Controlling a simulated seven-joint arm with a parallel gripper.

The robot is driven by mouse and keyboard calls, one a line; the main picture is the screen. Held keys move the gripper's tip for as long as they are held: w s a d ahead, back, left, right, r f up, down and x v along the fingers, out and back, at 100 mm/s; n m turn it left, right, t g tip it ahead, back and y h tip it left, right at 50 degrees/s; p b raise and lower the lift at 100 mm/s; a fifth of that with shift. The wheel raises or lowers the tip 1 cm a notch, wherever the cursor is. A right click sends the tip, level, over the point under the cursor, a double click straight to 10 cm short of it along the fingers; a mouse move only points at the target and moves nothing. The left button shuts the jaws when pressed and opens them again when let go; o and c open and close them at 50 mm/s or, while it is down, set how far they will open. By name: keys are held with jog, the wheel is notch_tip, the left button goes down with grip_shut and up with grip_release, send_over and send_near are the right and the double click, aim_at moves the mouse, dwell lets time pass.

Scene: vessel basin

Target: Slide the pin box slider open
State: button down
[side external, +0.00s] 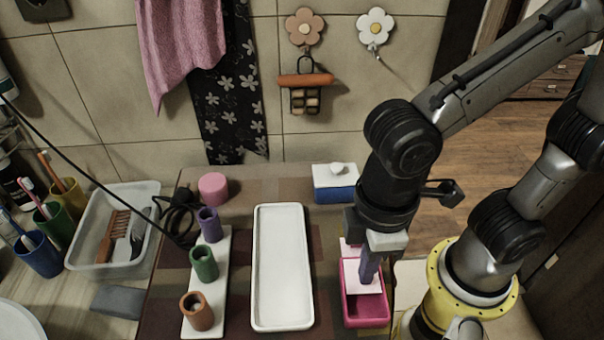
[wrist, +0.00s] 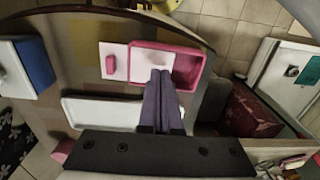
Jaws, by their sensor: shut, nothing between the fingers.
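The pin box (side external: 367,310) is a pink open-topped box at the right of the table; it also shows in the wrist view (wrist: 203,62). Its white slider (side external: 353,286) lies partly across it and sticks out past one end. In the wrist view the slider (wrist: 120,60) has a pink handle (wrist: 110,66) on its outer part. Part of the pink interior is uncovered. My gripper (side external: 368,282) is shut and empty, its purple fingers pointing down over the box. In the wrist view its fingertips (wrist: 160,72) overlap the slider's inner part; contact cannot be told.
A white tray (side external: 261,270) lies left of the box. A blue box with a white knobbed lid (side external: 321,182) stands behind. A white rack with coloured cups (side external: 219,290) and a pink cylinder (side external: 213,188) are farther left.

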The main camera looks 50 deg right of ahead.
jog(key=shift+f, duration=0.7)
dwell(0.3)
jog(key=shift+w+d, duration=0.75)
jog(key=shift+d, duration=0.2)
dwell(0.8)
jog(key=shift+r, duration=3.5)
jog(key=w+d+r+m+t, duration=0.1)
jog(key=d+m+t, duration=0.4)
jog(key=d, duration=1.3)
jog(key=m, duration=0.4)
jog(key=shift+d+r+t, duration=0.15)
jog(key=shift+r+t, duration=0.1)
jog(key=shift+t, duration=0.05)
